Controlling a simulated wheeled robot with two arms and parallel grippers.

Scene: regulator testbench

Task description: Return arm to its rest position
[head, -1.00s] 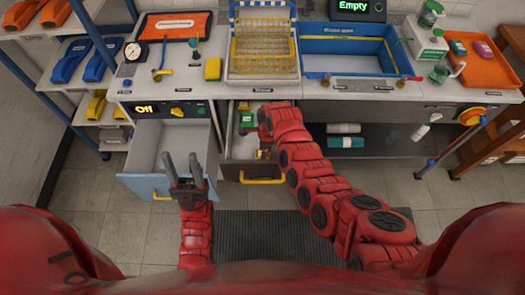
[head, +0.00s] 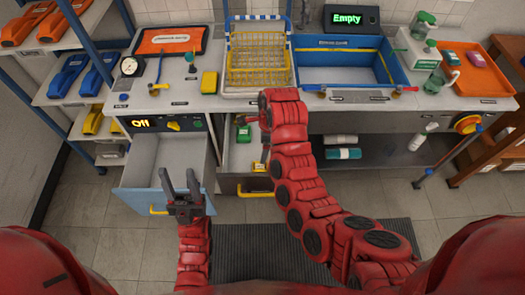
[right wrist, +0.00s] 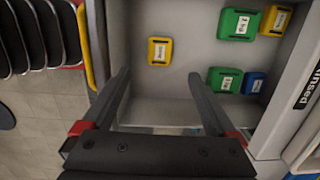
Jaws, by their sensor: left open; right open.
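My left gripper (head: 179,180) is open and empty. In the head view it shows in front of the open left drawer (head: 128,196), near its front edge.
A shelf rack (head: 65,60) stands left. The left drawer looks empty.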

